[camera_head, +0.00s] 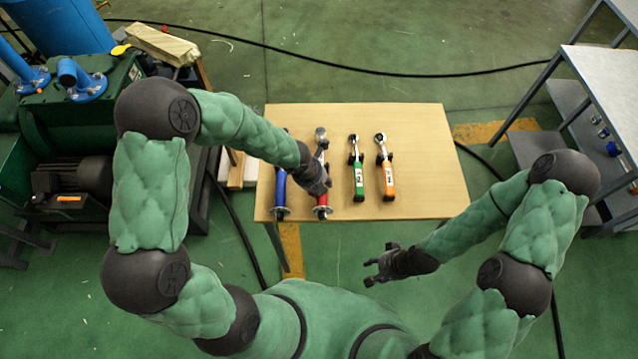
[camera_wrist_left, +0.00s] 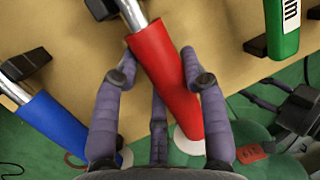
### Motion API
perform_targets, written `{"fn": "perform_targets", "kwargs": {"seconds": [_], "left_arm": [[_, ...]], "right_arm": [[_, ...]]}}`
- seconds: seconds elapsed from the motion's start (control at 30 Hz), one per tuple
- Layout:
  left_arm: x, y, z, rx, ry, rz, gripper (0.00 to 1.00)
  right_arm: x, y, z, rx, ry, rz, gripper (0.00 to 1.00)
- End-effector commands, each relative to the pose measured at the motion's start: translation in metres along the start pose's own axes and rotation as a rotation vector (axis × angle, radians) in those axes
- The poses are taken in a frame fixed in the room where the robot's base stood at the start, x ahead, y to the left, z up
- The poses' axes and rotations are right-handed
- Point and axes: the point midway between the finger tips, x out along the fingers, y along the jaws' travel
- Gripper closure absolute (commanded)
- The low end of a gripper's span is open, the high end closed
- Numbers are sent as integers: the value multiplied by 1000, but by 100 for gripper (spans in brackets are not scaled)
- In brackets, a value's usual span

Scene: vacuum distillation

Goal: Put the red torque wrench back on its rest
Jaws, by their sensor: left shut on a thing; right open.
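The red torque wrench (camera_head: 322,200) lies lengthwise at the left-middle of the wooden table (camera_head: 425,125), its metal head towards the far edge. My left gripper (camera_head: 319,188) is over its handle and hides part of it. In the left wrist view, the left gripper's fingers (camera_wrist_left: 160,82) are shut around the red handle (camera_wrist_left: 163,60), which runs tilted between them. A black rest piece (camera_wrist_left: 101,8) shows beside the shaft; whether the wrench touches it I cannot tell. My right gripper (camera_head: 378,267) is open and empty in front of the table's near edge.
A blue wrench (camera_head: 280,190) lies left of the red one, partly hidden by my left arm. A green wrench (camera_head: 358,178) and an orange wrench (camera_head: 387,175) lie to the right. The table's right side is clear. A grey bench (camera_head: 610,85) stands far right.

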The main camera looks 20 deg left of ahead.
Motion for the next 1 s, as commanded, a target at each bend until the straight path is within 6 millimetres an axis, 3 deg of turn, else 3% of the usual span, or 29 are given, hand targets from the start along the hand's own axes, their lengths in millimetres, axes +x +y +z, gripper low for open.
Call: {"fn": "perform_targets", "kwargs": {"seconds": [0.37,0.4,0.5,0.83,1.0], "left_arm": [[2,0,1,0,-3,-2,100],[2,0,1,0,-3,-1,52],[2,0,0,0,-2,-1,30],[3,1,-2,-1,4,2,30],[-7,1,0,0,0,1,30]], "right_arm": [[2,1,0,0,0,0,53],[2,1,0,0,0,0,53],[2,1,0,0,0,0,53],[2,1,0,0,0,0,53],[2,1,0,0,0,0,53]]}}
